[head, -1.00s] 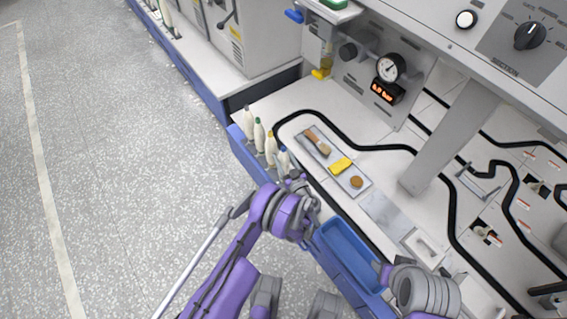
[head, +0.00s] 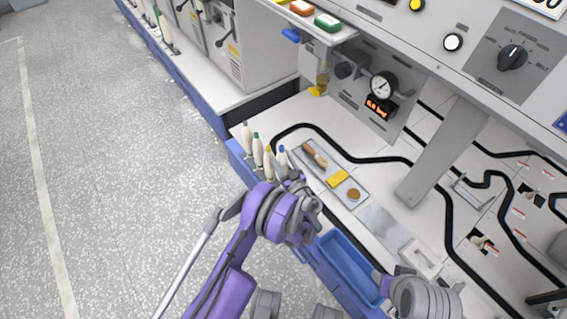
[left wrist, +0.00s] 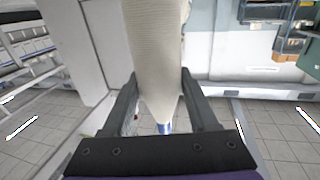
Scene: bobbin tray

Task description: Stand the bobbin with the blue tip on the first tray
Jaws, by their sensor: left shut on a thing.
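The bobbin with the blue tip (head: 282,157) is pale and roughly upright, at the near end of a row of bobbins. My left gripper (head: 294,180) is shut on it. In the left wrist view the bobbin (left wrist: 158,50) sits between the two fingers, its blue tip (left wrist: 165,128) toward the palm. In the head view its lower part is hidden by my gripper. My right gripper (head: 384,280) is at the lower right by the blue bin; its fingers are not clear. I cannot tell which tray is the first one.
Other bobbins, with grey (head: 246,137), green (head: 256,150) and yellow (head: 268,160) tips, stand close beside the held one. A grey tray (head: 333,166) holds a brush, a yellow block and a brown disc. A blue bin (head: 342,247) lies nearer. More bobbins (head: 165,33) stand at the far machine.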

